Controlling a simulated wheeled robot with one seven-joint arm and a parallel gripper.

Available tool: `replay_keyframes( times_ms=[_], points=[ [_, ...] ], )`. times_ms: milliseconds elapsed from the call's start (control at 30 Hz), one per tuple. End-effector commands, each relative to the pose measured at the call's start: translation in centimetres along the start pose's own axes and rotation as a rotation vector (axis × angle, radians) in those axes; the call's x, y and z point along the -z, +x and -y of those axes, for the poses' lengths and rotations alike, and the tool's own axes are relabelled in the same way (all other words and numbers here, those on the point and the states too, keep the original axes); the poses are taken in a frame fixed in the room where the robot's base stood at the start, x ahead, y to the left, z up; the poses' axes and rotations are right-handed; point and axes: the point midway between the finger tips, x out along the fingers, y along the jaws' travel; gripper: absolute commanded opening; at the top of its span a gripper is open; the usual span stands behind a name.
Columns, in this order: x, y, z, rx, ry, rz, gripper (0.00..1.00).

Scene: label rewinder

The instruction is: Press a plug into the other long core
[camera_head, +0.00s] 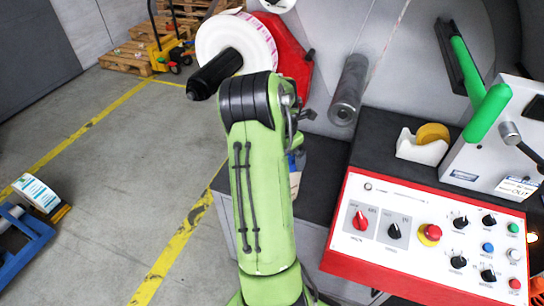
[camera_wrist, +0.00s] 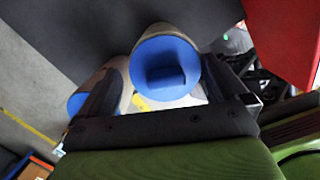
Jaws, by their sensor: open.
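In the wrist view, a pale tube-shaped core (camera_wrist: 192,38) shows near the middle, with a round blue plug (camera_wrist: 188,50) at its near end. A darker blue block shape stands out on the plug's face. A second pale core (camera_wrist: 115,72) lies to the left, partly behind a finger, with a blue end (camera_wrist: 76,103). My gripper (camera_wrist: 163,78) is open, its dark fingers spread to either side of the blue plug's face. I cannot tell whether they touch it. In the head view my green arm hides the gripper; a pale core with blue (camera_head: 295,176) peeks out beside it.
A control panel with red edges (camera_head: 385,258) stands at the right. A white label roll (camera_head: 212,38), a dark roller (camera_head: 216,72) and a grey roller (camera_head: 349,90) stick out behind my arm. A dark tabletop (camera_head: 322,160) lies beside the arm.

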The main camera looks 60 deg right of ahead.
Motion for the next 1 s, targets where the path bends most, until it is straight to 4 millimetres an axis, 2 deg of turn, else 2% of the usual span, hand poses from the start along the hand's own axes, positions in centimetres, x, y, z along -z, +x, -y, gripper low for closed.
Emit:
replay_keyframes(
  times_ms=[33, 100, 233, 500, 600, 700, 1000],
  points=[
    [0.5, 0.7, 0.1, 0.007, -0.005, -0.013, 1.0],
    [0.5, 0.6, 0.0, 0.006, -0.005, -0.013, 1.0],
    [0.3, -0.2, 0.0, 0.006, -0.005, -0.012, 1.0],
    [-0.8, -6.5, 0.0, 0.002, -0.003, -0.005, 1.0],
    [-0.8, -8.2, -0.3, 0.003, 0.0, -0.004, 1.0],
    [1.4, -6.9, -1.8, 0.013, 0.05, -0.005, 1.0],
    [7.3, -5.8, -5.3, 0.036, 0.207, -0.003, 1.0]
  ],
)
